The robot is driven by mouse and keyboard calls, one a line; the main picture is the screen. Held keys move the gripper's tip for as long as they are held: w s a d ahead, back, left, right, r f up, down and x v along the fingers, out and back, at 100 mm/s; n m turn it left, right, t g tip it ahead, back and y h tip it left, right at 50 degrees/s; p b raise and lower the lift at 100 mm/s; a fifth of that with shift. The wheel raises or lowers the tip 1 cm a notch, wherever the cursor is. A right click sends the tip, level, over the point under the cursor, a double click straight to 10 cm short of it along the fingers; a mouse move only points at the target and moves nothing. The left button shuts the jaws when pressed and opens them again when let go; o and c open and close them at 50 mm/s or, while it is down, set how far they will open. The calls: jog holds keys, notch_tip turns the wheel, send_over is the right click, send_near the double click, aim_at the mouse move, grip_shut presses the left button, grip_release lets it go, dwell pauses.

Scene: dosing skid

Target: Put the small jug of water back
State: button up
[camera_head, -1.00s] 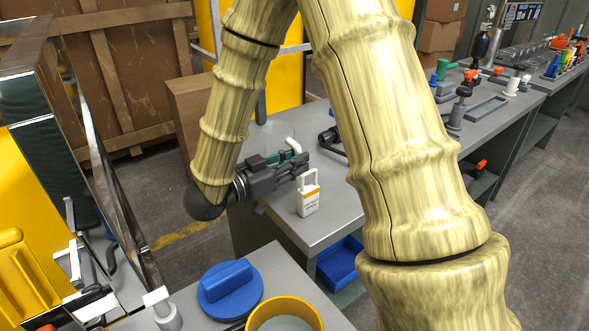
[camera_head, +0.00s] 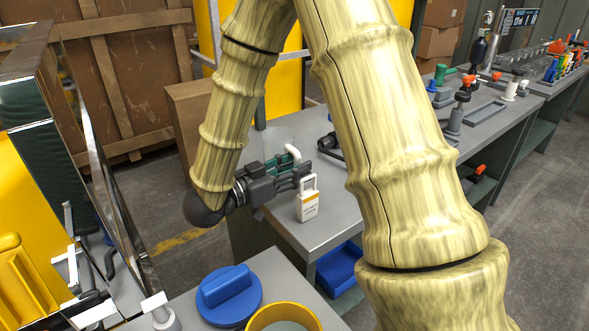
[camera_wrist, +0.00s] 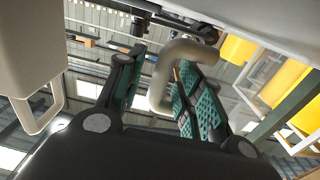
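A small white jug (camera_head: 308,206) with an orange band, printed label and loop handle stands upright near the front edge of the grey bench. I take it as the water jug; its contents do not show. My gripper (camera_head: 301,172) is just behind and left of it, low over the bench. In the wrist view the jug (camera_wrist: 32,45) is at the left, outside my fingers. My gripper (camera_wrist: 160,90) has its green-padded fingers apart. A curved pale tube (camera_wrist: 163,70) lies between them, with no clear grip on it. It also shows as a white bend (camera_head: 293,151) behind my gripper.
The grey bench (camera_head: 335,215) has dark fittings behind the gripper and a blue bin (camera_head: 340,268) below its front. A nearer surface holds a blue lid (camera_head: 229,296) and a yellow-rimmed container (camera_head: 285,312). A wooden crate (camera_head: 120,75) stands at the back left.

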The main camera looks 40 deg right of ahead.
jog(key=shift+f, duration=0.2)
jog(key=shift+a+r+b, duration=0.1)
jog(key=shift+b, duration=0.25)
jog(key=w+a+p, duration=0.1)
jog(key=a, duration=0.9)
jog(key=shift+w+a, duration=0.25)
jog(key=shift+a, duration=0.05)
jog(key=shift+r, duration=0.1)
dwell(0.5)
